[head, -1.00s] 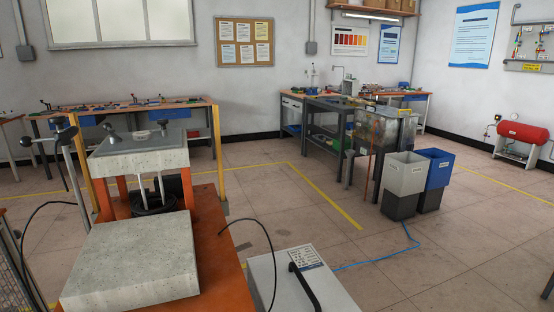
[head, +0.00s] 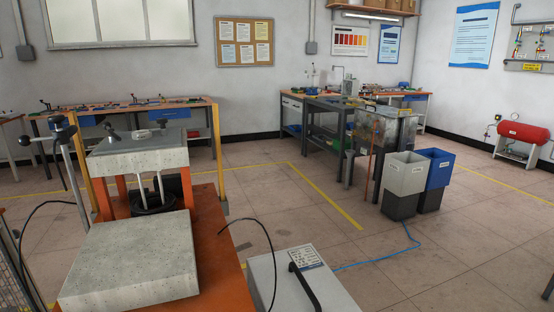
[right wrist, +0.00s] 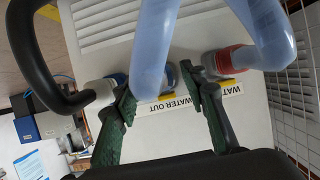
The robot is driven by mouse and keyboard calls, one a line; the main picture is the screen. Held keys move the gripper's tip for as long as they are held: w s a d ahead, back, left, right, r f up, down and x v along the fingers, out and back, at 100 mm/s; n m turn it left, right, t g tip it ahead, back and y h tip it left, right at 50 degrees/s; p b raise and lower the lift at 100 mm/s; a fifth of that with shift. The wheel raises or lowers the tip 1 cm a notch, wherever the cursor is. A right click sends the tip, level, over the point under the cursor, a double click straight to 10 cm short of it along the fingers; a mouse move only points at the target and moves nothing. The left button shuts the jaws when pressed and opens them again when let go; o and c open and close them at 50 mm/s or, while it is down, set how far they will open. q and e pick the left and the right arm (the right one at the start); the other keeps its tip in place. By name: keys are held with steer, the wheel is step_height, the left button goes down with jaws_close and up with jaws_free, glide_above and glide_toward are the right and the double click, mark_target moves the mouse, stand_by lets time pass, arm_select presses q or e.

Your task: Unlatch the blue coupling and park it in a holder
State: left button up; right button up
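My right gripper (right wrist: 157,88), with green fingers, is in the right wrist view in front of a white panel. Its fingers stand apart and look open, one on each side of a pale blue hose end (right wrist: 152,75). A blue coupling part (right wrist: 171,76) shows behind that hose, between the fingers; most of it is hidden. I cannot tell whether a finger touches it. No holder can be made out. My left gripper is in neither view.
A red coupling (right wrist: 224,60) with a second pale hose (right wrist: 265,35) is right of the gripper. Upside-down "WATER OUT" label (right wrist: 179,104) lies below. A black handle (right wrist: 30,65) curves at left; wire mesh (right wrist: 292,90) is at right. A grey cabinet top (head: 290,285) shows in the head view.

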steer(key=shift+c, duration=0.4)
jaws_close()
stand_by(0.5)
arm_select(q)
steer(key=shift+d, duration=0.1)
